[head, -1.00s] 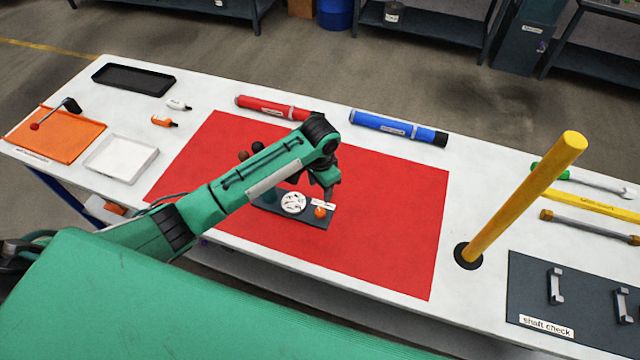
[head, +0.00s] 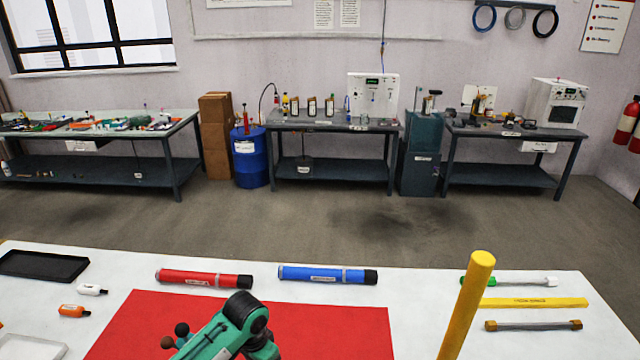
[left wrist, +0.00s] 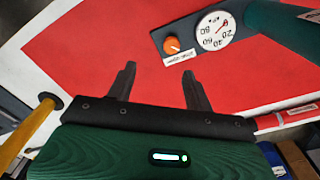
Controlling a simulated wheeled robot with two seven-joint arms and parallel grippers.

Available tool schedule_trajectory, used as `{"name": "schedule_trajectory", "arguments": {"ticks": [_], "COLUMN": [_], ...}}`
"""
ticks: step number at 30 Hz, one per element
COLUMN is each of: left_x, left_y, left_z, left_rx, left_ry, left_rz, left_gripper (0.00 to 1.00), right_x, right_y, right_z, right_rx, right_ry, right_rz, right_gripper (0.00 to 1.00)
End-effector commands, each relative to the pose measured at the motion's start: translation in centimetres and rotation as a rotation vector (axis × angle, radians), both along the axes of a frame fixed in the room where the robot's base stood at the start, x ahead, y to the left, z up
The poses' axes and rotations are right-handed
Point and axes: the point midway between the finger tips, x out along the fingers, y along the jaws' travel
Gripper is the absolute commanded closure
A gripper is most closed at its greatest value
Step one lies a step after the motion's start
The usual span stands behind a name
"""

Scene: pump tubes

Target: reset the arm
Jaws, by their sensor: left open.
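My left arm (head: 228,328) shows at the bottom of the head view, over the red mat (head: 330,325); its fingers are below the picture there. In the left wrist view my left gripper (left wrist: 158,85) is open, with nothing between its two dark fingers. Ahead of the fingertips are an orange knob (left wrist: 172,46) and a round white gauge (left wrist: 215,30), apart from the fingers. My right gripper is in neither view.
A red tube (head: 203,278) and a blue tube (head: 328,275) lie behind the mat. A yellow post (head: 466,305) stands upright to the right. Small bottles (head: 75,311) and a black tray (head: 42,265) are at left. Tools (head: 533,326) lie at right.

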Motion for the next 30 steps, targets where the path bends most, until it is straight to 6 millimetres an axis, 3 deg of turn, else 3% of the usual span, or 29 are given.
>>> {"name": "schedule_trajectory", "arguments": {"ticks": [6,12,21,30], "left_x": [-6.3,-11.5,-19.2,-24.1], "left_y": [-2.3,-2.4,0.9,4.6], "left_z": [-1.9,-2.2,-1.1,0.5], "left_rx": [-0.095,-0.155,-0.166,-0.114], "left_ry": [-0.048,-0.105,-0.191,-0.242], "left_rz": [0.026,0.099,0.267,0.388], "left_gripper": [0.48,0.48,0.48,0.48], "right_x": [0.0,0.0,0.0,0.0], "right_y": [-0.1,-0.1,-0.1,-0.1], "right_z": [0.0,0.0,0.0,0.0], "right_rx": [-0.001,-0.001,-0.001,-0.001], "right_ry": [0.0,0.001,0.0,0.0], "right_rz": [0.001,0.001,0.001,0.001], "right_gripper": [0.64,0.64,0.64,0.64]}}
